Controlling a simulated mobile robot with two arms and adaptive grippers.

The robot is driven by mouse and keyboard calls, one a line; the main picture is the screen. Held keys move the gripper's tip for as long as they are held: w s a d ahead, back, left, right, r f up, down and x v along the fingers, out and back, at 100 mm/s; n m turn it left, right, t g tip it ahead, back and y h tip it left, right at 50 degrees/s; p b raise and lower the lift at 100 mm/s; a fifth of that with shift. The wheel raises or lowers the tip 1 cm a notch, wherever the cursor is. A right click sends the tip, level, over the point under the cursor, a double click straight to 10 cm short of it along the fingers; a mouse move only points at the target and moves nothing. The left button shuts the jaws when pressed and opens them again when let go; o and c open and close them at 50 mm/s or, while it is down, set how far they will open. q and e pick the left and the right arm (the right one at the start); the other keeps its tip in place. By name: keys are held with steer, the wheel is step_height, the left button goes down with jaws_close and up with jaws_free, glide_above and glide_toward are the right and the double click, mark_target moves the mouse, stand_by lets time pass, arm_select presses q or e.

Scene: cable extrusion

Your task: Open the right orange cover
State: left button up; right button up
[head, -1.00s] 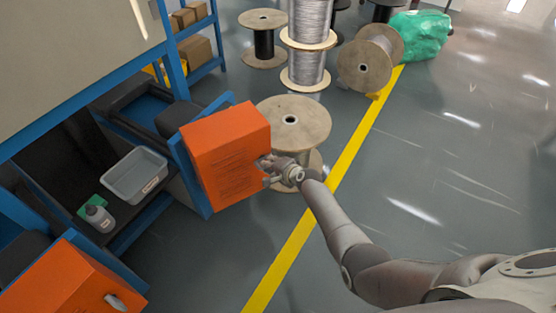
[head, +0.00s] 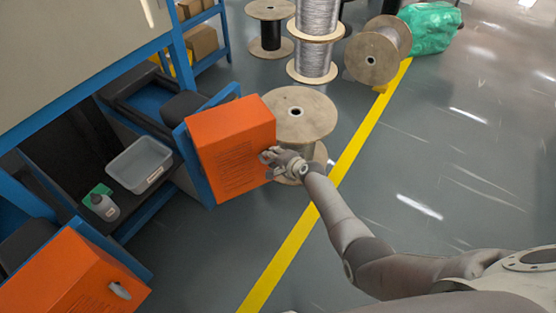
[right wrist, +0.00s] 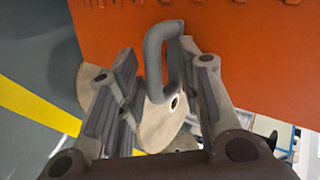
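The right orange cover (head: 232,150) is a box-shaped orange hood on a blue frame at the machine's side, in the middle of the head view. My right gripper (head: 268,164) is at its right side. In the right wrist view the orange panel (right wrist: 240,40) fills the top. A grey bar handle (right wrist: 154,62) stands out from it, between the two fingers of my right gripper (right wrist: 165,80). The fingers are apart, with gaps beside the handle; whether either touches it I cannot tell. In the head view the handle is hidden. My left gripper is not in view.
Another orange cover (head: 75,275) with a grey handle is at lower left. A grey bin (head: 140,163) and a bottle (head: 101,206) sit on the machine's shelf. A wooden spool (head: 298,112) stands just behind the cover. The floor right of the yellow line (head: 350,150) is clear.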

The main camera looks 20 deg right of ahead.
steer(key=v, duration=1.2)
steer(key=shift+a, duration=0.1)
